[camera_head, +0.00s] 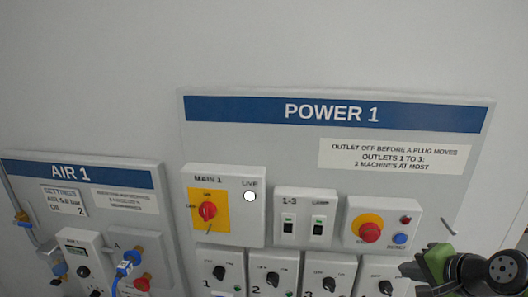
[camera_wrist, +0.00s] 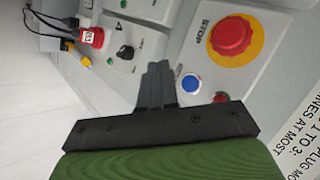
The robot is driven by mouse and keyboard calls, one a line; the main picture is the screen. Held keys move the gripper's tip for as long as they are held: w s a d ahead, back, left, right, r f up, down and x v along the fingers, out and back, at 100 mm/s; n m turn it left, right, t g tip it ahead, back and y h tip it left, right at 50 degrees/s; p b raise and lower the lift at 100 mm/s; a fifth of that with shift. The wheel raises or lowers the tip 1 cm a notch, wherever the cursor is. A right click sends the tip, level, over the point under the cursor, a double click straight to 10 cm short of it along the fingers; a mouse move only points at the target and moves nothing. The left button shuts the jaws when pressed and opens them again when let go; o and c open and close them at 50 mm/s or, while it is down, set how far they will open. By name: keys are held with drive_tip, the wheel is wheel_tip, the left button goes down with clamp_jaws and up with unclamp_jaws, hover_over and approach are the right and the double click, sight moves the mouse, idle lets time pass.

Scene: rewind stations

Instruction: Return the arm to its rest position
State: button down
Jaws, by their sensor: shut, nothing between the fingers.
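My gripper (camera_wrist: 158,72) is shut and empty, its dark fingers together in the wrist view. It is in front of the POWER 1 panel (camera_head: 330,160), beside the blue button (camera_wrist: 191,83) and the red STOP button (camera_wrist: 232,36). In the head view my green and grey arm enters at the lower right. It covers part of the panel below the stop box (camera_head: 384,222). Whether the fingers touch the panel cannot be told.
The MAIN 1 box (camera_head: 223,206) has a red rotary switch on yellow. Several numbered outlet knobs run along the bottom. The AIR 1 panel (camera_head: 84,172) with a blue hose (camera_head: 121,271) is at the left. In the wrist view, a red plug (camera_wrist: 91,37) with black cables shows at upper left.

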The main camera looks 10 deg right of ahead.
drive_tip(key=s+a+f+n+g+b, duration=0.15)
drive_tip(key=a+n, duration=0.25)
drive_tip(key=a, duration=0.5)
drive_tip(key=s+a+n+g, duration=0.2)
drive_tip(key=a+n, duration=0.2)
drive_tip(key=a, duration=0.5)
drive_tip(key=s+a+f+n, duration=0.1)
drive_tip(key=s+n, duration=0.1)
drive_tip(key=s, duration=0.3)
drive_tip(key=s+a+f+n+h+b, duration=0.1)
drive_tip(key=s+a+n, duration=0.1)
drive_tip(key=s, duration=0.3)
drive_tip(key=shift+s+a+f+n, duration=0.15)
drive_tip(key=shift+a+n, duration=0.1)
drive_tip(key=shift+n, duration=0.55)
